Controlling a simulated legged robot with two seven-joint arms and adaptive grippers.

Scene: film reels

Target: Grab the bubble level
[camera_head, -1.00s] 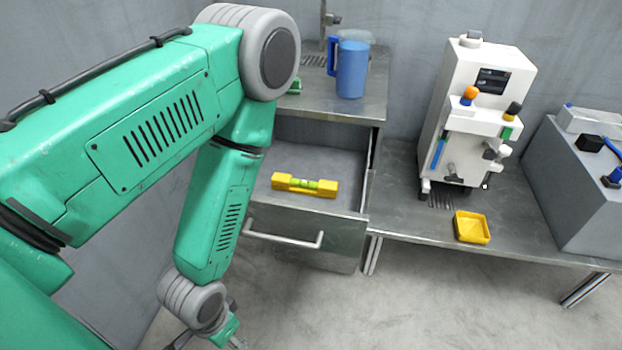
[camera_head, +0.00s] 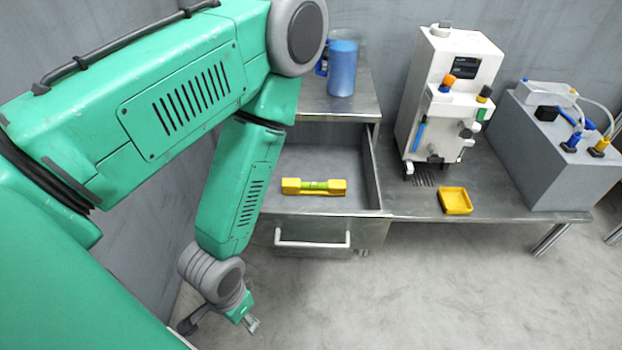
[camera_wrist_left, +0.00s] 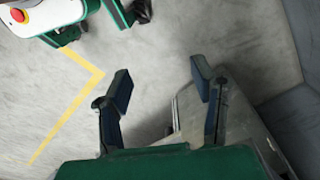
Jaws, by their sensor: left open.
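The yellow bubble level (camera_head: 314,187) with a green vial lies flat in the open drawer (camera_head: 362,165) under the metal counter. My left gripper (camera_head: 222,326) hangs low at the lower left of the head view, in front of the drawer and apart from it. In the left wrist view its two dark fingers (camera_wrist_left: 163,88) are spread wide with nothing between them, facing bare floor. The level does not show in the left wrist view. My right gripper is not in view.
The drawer front with its handle (camera_head: 312,243) stands pulled out. A blue jug (camera_head: 342,70) is on the counter above. A white machine (camera_head: 450,90), a yellow tray (camera_head: 455,201) and a grey box (camera_head: 555,150) stand on the lower bench. The floor in front is clear.

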